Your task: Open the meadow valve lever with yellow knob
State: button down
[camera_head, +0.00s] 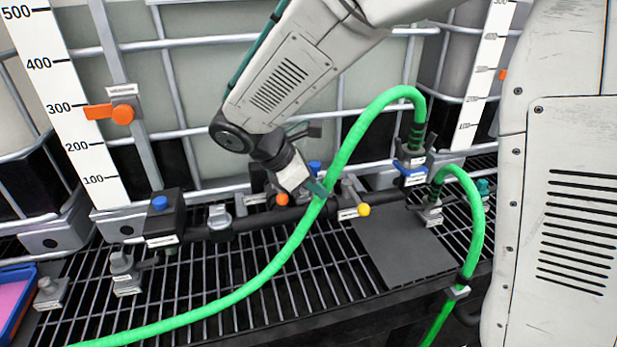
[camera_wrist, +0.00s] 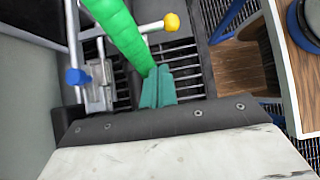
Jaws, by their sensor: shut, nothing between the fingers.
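The yellow knob (camera_head: 363,210) is the end of a valve lever on the dark manifold pipe (camera_head: 255,220), just right of my gripper. A small label sits beside it, too small to read. In the wrist view, the yellow knob (camera_wrist: 171,22) ends a metal rod that runs left behind the green hose (camera_wrist: 122,35). My gripper (camera_head: 320,190) has teal fingers, shut and empty, overlapping the green hose in the head view. In the wrist view my gripper (camera_wrist: 158,74) points at the hose, below the knob. Whether fingers and hose touch, I cannot tell.
The green hose (camera_head: 352,140) arches across the manifold. An orange knob (camera_head: 282,199) and blue knobs (camera_head: 159,203) are nearby. A dark flat plate (camera_head: 400,245) lies on the grating (camera_head: 225,280). Pale tanks in metal cages (camera_head: 180,95) stand behind.

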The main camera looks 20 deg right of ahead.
aim_at(355, 197)
jog(key=d+f, duration=0.4)
jog(key=d, duration=0.2)
jog(key=shift+d, duration=0.3)
